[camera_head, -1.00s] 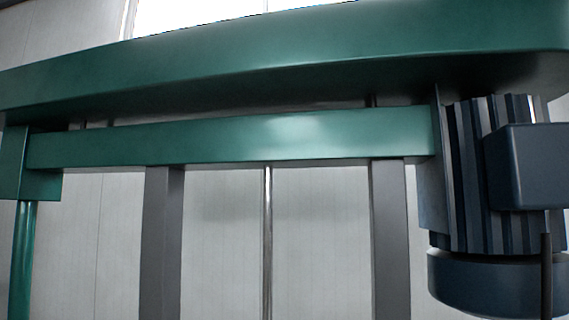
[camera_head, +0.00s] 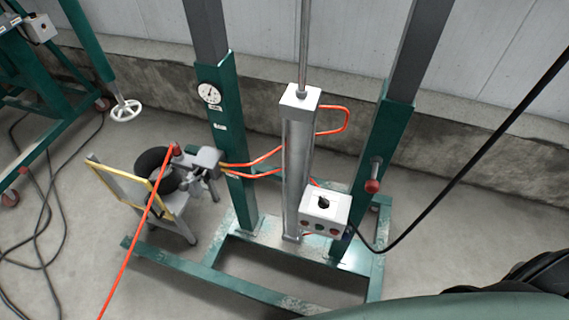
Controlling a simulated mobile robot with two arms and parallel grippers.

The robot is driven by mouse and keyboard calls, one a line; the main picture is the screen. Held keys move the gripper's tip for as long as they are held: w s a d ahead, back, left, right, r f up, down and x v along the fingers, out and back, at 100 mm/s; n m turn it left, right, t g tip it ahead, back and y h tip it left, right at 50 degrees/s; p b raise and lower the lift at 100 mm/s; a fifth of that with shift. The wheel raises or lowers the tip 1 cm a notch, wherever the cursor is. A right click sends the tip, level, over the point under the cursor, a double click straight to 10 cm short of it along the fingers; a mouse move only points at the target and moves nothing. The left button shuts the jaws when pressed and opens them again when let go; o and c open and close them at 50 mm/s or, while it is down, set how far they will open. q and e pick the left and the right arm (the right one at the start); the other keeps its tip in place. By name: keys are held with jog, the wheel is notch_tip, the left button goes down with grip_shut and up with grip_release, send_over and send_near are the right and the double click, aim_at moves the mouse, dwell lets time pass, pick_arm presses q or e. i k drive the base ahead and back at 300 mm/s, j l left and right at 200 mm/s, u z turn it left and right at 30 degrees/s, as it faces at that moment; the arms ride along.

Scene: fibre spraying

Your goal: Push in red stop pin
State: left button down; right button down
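A pin with a red knob (camera_head: 372,186) sticks out from the right green post (camera_head: 384,140) of the lifting frame; it looks like the red stop pin. A metal shank shows above the knob. How deep the pin sits in the post cannot be told. Neither of my grippers is in view.
A white control box (camera_head: 325,203) with buttons stands left of the pin, before a silver cylinder (camera_head: 297,160). A black cable (camera_head: 440,205) hangs at right. A red hose (camera_head: 135,245) runs to a pump unit (camera_head: 203,160) at left. A green surface (camera_head: 450,308) fills the bottom right.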

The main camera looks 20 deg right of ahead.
aim_at(372, 186)
jog(key=z, duration=1.25)
jog(key=l+u, duration=0.15)
